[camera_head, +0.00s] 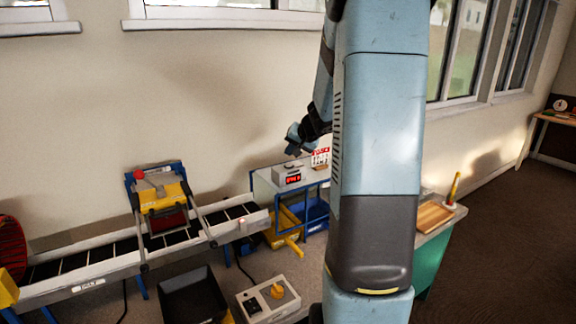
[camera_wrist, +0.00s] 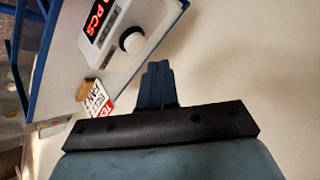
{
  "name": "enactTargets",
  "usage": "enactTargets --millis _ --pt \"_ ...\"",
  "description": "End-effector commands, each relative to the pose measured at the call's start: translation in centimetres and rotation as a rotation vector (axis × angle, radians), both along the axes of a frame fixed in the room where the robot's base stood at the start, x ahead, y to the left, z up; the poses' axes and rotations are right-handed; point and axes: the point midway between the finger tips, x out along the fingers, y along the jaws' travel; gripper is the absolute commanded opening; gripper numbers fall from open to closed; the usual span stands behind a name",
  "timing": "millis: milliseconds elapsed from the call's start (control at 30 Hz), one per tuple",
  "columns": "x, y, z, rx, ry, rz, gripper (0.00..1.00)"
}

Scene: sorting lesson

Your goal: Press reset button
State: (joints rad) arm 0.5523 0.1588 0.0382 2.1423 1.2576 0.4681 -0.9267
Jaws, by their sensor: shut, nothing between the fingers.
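A small pale counter box (camera_head: 287,174) with a red lit display sits on the blue-framed stand behind the conveyor. In the wrist view the counter box (camera_wrist: 150,16) is at the upper left, its display reading PCS beside a partly cut-off figure. A round white button (camera_wrist: 132,42) with a dark surround is on its face, next to the display. My gripper (camera_wrist: 157,68) is shut and empty, its fingers to the right of and below the button in the wrist view, apart from it. In the head view my gripper (camera_head: 292,151) is above the box.
Printed cards (camera_wrist: 97,101) and a brown block (camera_wrist: 84,90) are near the box. The conveyor (camera_head: 95,262) with a yellow unit (camera_head: 163,197) runs at left.

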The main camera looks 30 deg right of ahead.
Motion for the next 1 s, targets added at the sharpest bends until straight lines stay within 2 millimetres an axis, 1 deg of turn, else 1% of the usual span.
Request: enactTargets --millis 300,467,1000 --pt "0.0 0.0 2.7 -0.002 -0.001 0.001 0.0" --pt "0.0 0.0 3.6 -0.001 -0.001 0.0 0.0" --pt "0.0 0.0 3.8 -0.001 0.001 -0.001 0.0"
